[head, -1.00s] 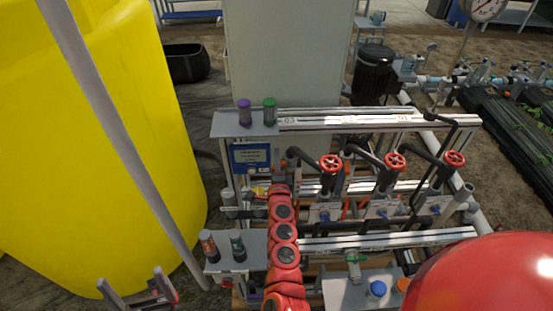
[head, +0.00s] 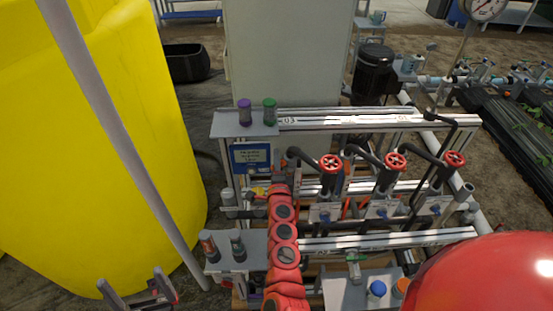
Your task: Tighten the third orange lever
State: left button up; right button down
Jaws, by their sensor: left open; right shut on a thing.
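My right arm reaches up from the bottom centre, and its gripper (head: 283,175) is at the left end of the valve rack, below the label 03 on the top rail. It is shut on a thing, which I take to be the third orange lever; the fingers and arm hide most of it. An orange lever (head: 346,207) shows further right, below the leftmost red handwheel (head: 330,163). My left gripper (head: 140,294) is open and empty at the lower left, away from the rack.
Two more red handwheels (head: 395,160) and black pipes crowd the rack to the right of my gripper. Capped bottles (head: 238,246) stand on a small shelf at its left. A purple-capped bottle (head: 244,112) stands above. A yellow tank (head: 95,160) fills the left side.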

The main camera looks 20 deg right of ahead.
jog(key=shift+s, duration=0.1)
jog(key=shift+s+f+n+y+b, duration=0.1)
jog(key=shift+s+n+y+b, duration=0.2)
jog(key=shift+n+y, duration=1)
jog(key=shift+s+f+n+y+b, duration=0.15)
jog(key=shift+s+n+y, duration=0.4)
jog(key=shift+y, duration=1.3)
jog(key=shift+s+n+y+b, duration=0.2)
jog(key=shift+n+y+b, duration=0.1)
jog(key=shift+n+y, duration=1.05)
jog(key=shift+a+y, duration=0.1)
jog(key=shift+y, duration=0.2)
jog(key=c, duration=0.8)
grip_release()
jog(key=shift+r, duration=0.15)
